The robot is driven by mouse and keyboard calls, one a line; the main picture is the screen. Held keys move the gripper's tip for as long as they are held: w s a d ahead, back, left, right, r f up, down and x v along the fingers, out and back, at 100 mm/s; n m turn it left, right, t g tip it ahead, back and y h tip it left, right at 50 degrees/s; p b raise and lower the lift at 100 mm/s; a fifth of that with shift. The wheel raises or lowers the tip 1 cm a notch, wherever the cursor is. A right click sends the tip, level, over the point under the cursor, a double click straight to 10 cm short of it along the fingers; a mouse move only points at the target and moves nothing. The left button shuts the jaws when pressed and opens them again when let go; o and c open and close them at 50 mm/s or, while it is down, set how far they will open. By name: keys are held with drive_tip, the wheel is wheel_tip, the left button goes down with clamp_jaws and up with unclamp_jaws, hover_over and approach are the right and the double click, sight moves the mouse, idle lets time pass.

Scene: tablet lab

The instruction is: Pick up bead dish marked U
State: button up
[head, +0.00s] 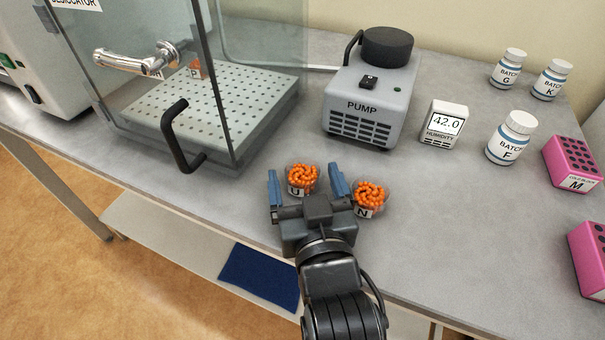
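The bead dish marked U (302,180) is a small clear dish heaped with orange beads, standing on the grey bench near its front edge. My gripper (307,186) is open, with one blue finger to the left of this dish and the other to its right. The dish shows between the fingers; whether either finger touches it I cannot tell. A similar bead dish marked N (370,195) stands just right of the right finger, very close to it.
A glass desiccator with a black handle (176,135) stands at left, a small orange item marked P inside. The pump (368,100), humidity meter (443,124), batch bottle F (511,138) and pink block M (573,169) stand behind and right. Bench right of dish N is clear.

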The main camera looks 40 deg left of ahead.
drive_tip(key=c, duration=1)
